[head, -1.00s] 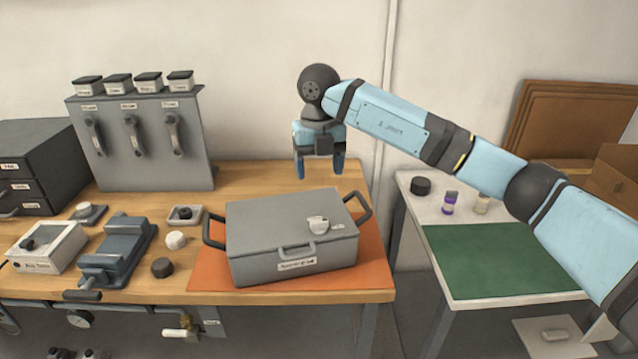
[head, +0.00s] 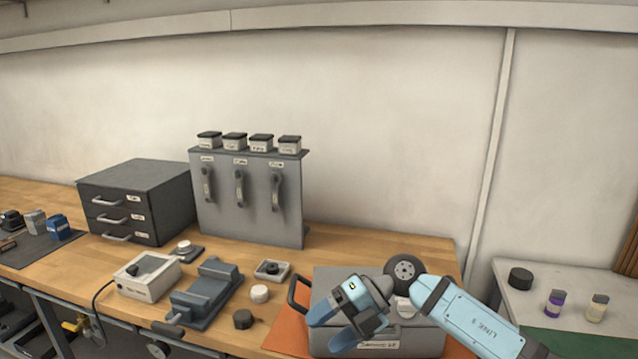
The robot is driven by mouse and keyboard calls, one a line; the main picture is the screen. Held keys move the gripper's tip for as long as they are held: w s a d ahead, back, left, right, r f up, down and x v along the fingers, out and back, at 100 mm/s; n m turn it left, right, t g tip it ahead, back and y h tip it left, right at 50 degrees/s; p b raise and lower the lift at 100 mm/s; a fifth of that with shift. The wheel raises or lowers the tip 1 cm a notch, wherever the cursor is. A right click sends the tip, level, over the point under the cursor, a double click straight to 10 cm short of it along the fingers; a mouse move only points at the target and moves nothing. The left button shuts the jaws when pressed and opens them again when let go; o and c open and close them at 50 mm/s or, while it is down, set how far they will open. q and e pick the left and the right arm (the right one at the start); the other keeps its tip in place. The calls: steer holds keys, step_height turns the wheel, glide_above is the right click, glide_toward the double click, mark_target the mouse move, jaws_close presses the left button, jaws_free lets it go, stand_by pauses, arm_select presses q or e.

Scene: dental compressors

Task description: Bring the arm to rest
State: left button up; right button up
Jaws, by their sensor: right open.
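My right gripper (head: 335,328) is open, with its two blue fingers apart and pointing down and left. Its arm comes in from the lower right. The gripper appears in front of the grey lidded case (head: 425,341) and hides much of its lid and front. I see nothing between the fingers. The case stands on an orange mat (head: 287,332) on the wooden bench. My left gripper does not show.
A grey panel with three handles (head: 250,200) stands at the back, with small labelled boxes on top. A dark drawer unit (head: 135,205) is left of it. A vise (head: 208,292), a white box (head: 147,279) and round knobs lie left of the case. A white side table (head: 510,300) is at right.

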steer(key=s+a+m+y, duration=0.2)
steer(key=s+a+y, duration=0.15)
steer(key=y, duration=0.25)
steer(key=s+d+f+m+t+h, duration=0.2)
steer(key=d+f+m+t+h, duration=0.35)
steer(key=m+t, duration=0.65)
steer(key=s+d+f+m+t+h, duration=0.2)
steer(key=d+f+m+t, duration=0.6)
steer(key=m, duration=0.7)
steer(key=s+d+f+m+g+h, duration=0.3)
steer(key=s+f, duration=0.5)
steer(key=s+d+f+m+g+h, duration=0.3)
steer(key=s+d+f+h, duration=0.1)
steer(key=s+f, duration=0.45)
arm_select(q)
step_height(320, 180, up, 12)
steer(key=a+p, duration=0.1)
steer(key=p, duration=1.3)
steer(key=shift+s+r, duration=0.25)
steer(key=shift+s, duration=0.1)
arm_select(e)
step_height(320, 180, up, 14)
steer(key=shift+d+f+t, duration=0.2)
steer(key=shift+t, duration=0.2)
